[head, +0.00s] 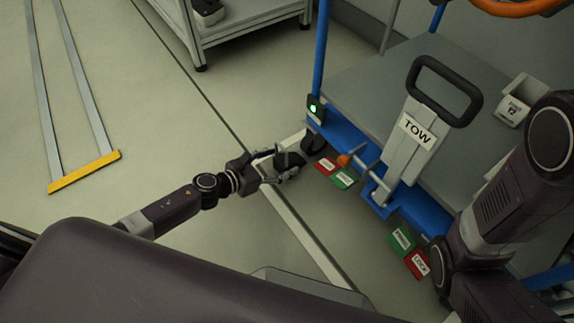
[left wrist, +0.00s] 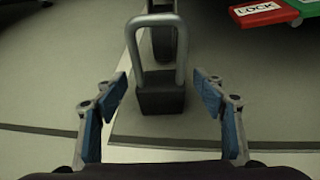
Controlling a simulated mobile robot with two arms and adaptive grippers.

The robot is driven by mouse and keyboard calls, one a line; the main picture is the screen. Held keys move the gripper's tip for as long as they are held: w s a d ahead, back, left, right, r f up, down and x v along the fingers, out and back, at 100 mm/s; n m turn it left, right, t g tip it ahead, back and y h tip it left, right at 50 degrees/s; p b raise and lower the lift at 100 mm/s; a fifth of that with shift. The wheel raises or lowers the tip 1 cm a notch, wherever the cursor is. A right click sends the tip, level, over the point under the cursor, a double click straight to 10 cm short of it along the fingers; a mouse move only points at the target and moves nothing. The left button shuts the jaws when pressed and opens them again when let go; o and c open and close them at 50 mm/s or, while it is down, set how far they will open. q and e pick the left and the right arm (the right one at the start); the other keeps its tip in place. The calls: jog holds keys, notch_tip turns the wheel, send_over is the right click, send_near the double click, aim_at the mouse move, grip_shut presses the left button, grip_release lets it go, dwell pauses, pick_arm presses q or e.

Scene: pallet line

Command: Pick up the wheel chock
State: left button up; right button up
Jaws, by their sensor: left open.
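The wheel chock (left wrist: 162,98) is a dark block with a tall grey loop handle. In the left wrist view it stands upright on the floor, just in front of a cart wheel (left wrist: 164,42). In the head view the chock (head: 291,159) is small and partly covered by my gripper. My left gripper (head: 284,164) is open and empty. In the left wrist view its blue-padded fingers (left wrist: 163,92) show on either side of the chock, with a visible gap on each side. My right arm shows at the right, but its gripper is out of view.
A blue-framed cart (head: 345,125) with a TOW handle (head: 418,130) stands just beyond. Red and green pedals (head: 343,180) stick out low beside the chock. A grey rack (head: 240,22) stands at the back. The floor at left is mostly open, with a yellow-ended frame (head: 85,172).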

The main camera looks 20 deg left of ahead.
aim_at(291, 152)
pick_arm(q)
jog(key=shift+b+x, duration=0.3)
jog(key=shift+x, duration=1)
jog(key=shift+c, duration=0.5)
jog(key=c, duration=1.2)
jog(key=shift+c, duration=0.6)
jog(key=shift+r, duration=0.1)
